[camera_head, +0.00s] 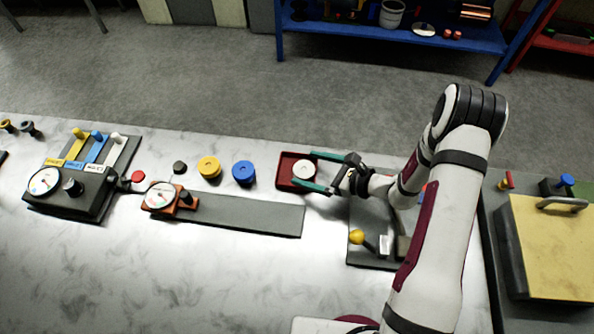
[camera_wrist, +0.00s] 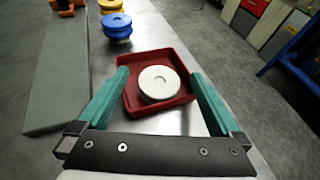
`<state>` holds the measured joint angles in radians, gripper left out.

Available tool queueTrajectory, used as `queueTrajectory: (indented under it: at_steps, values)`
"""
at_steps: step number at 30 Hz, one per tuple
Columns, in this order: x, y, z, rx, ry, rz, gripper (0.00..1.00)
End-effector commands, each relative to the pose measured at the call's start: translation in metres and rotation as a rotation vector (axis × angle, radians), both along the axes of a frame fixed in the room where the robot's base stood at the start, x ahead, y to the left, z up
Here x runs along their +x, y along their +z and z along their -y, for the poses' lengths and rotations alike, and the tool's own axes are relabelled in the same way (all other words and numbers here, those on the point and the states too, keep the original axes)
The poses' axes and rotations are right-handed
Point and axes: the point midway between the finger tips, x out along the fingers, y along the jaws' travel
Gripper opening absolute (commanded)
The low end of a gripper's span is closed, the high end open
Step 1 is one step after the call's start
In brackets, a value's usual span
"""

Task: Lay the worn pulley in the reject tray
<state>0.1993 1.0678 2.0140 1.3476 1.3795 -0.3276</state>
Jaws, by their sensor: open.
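A pale, whitish round pulley with a small centre hole (camera_wrist: 159,83) lies flat inside the red tray (camera_wrist: 134,110). In the head view the pulley (camera_head: 303,170) sits in the right part of the red tray (camera_head: 284,174). My gripper (camera_head: 312,171) is open, with its two green fingers reaching over the tray from the right. In the wrist view the fingers of my gripper (camera_wrist: 160,84) stand apart on either side of the pulley, with a gap to it on both sides. No wear marks can be made out.
A blue spool (camera_head: 243,172) and a yellow spool (camera_head: 209,167) stand left of the tray. A grey strip (camera_head: 250,216) with a dial gauge (camera_head: 160,196) lies nearer. A yellow-knobbed fixture (camera_head: 357,238) stands below my arm.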

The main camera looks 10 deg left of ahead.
Motion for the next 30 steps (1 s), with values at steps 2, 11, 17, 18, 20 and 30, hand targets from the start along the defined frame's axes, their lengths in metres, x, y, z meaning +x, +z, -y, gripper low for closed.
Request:
queueTrajectory:
  at_steps: [2,11,17,18,20,30]
  values:
    - [-0.001,0.002,0.004,0.000,-0.002,0.000,1.00]
    - [-0.027,0.031,0.070,-0.001,-0.009,0.001,1.00]
    - [-0.047,0.052,0.116,-0.002,-0.006,0.002,1.00]
    - [-0.049,0.054,0.122,-0.001,-0.005,0.002,1.00]
    - [-0.052,0.057,0.128,0.000,-0.003,0.000,1.00]
    - [-0.056,0.060,0.135,0.000,0.000,0.000,1.00]
